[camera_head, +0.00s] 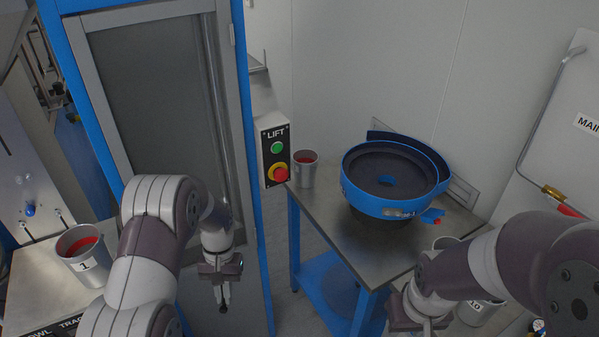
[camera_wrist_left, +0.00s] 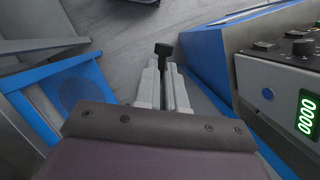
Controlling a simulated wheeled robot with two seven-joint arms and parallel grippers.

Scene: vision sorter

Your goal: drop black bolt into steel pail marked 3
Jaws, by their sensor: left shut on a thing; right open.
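My left gripper (camera_head: 223,293) points down in front of the grey-panelled door, shut on a small black bolt. The black bolt (camera_wrist_left: 165,52) stands out past the fingertips in the left wrist view. A steel pail with red inside (camera_head: 305,172) is on the table's back left corner; no number shows on it. Another pail (camera_head: 480,312) at the lower right has a label that seems to read 10. A further pail rim (camera_head: 445,243) is mostly hidden by my right arm. I cannot read a 3 on any pail. My right gripper (camera_head: 424,322) is open, partly cut off below.
A steel pail marked 1 (camera_head: 82,257) stands on the left bench. A LIFT button box (camera_head: 275,150) is beside the door. A control box with a green display (camera_wrist_left: 305,115) is at right in the wrist view.

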